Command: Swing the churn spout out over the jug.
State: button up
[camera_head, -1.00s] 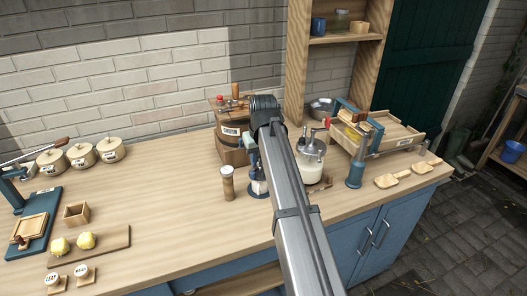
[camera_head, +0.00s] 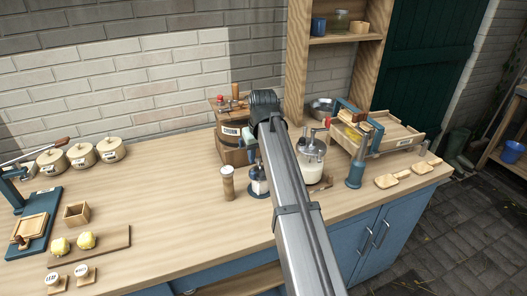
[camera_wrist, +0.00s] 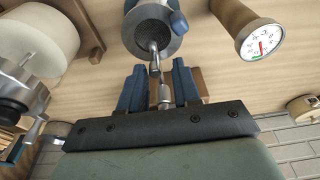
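A glass jar with white contents and a crank lid (camera_head: 311,160) stands right of my arm. I take it for the churn, but cannot pick out a spout for certain.
A wooden cylinder (camera_head: 228,182) with a dial top (camera_wrist: 262,42) stands close beside the vessel. A labelled wooden box (camera_head: 231,133) is behind. A blue clamp stand (camera_head: 356,172) and wooden tray (camera_head: 400,135) are at right. The counter's left-middle (camera_head: 170,190) is clear.

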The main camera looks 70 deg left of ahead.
aim_at(258, 158)
jog(key=shift+a+v, duration=0.2)
jog(key=shift+v, duration=0.7)
jog(key=shift+a+v, duration=0.2)
jog(key=shift+v, duration=0.75)
jog(key=shift+a+v, duration=0.15)
jog(key=shift+v, duration=0.75)
jog(key=shift+r, duration=0.1)
